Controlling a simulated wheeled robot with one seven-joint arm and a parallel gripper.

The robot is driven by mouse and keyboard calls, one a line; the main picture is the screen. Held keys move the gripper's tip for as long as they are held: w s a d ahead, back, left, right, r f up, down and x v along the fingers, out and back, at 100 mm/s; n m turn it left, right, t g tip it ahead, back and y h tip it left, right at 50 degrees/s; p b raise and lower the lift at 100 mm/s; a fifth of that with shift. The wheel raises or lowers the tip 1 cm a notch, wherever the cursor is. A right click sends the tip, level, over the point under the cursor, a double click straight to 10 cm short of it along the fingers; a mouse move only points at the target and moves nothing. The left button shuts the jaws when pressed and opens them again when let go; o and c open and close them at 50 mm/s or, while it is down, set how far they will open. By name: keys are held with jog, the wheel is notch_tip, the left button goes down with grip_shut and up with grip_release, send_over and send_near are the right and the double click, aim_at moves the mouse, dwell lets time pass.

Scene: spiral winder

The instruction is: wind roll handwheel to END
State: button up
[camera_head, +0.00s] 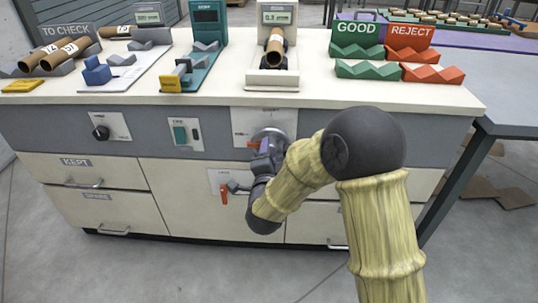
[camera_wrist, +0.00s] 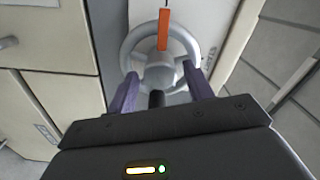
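The roll handwheel is a grey ring with a round hub, on a white plate in the cabinet's front; it shows in the head view (camera_head: 268,134) partly behind my gripper, and in the wrist view (camera_wrist: 160,72). A dark handle knob (camera_wrist: 156,99) sticks out at its near side. An orange bar (camera_wrist: 164,29) stands above the hub. My gripper (camera_head: 265,150) is at the wheel. In the wrist view its two purple fingers (camera_wrist: 162,88) are spread apart, with the knob between them and gaps on both sides. The END mark cannot be read.
A red lever (camera_head: 223,194) on a white plate sits below left of the wheel. Drawer handles (camera_head: 84,184) jut out below. The bench top above holds cardboard tubes and V-shaped rests.

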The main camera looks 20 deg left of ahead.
jog(key=shift+s, duration=0.1)
jog(key=p+v, duration=0.4)
jog(key=v, duration=1)
jog(key=shift+s+r+p, duration=0.2)
jog(key=shift+s+p, duration=0.1)
jog(key=shift+p, duration=0.05)
jog(key=p+v, duration=0.2)
jog(key=p, duration=0.5)
jog(key=shift+s+d+f, duration=0.1)
jog(key=shift+s+d, duration=0.15)
dwell(0.5)
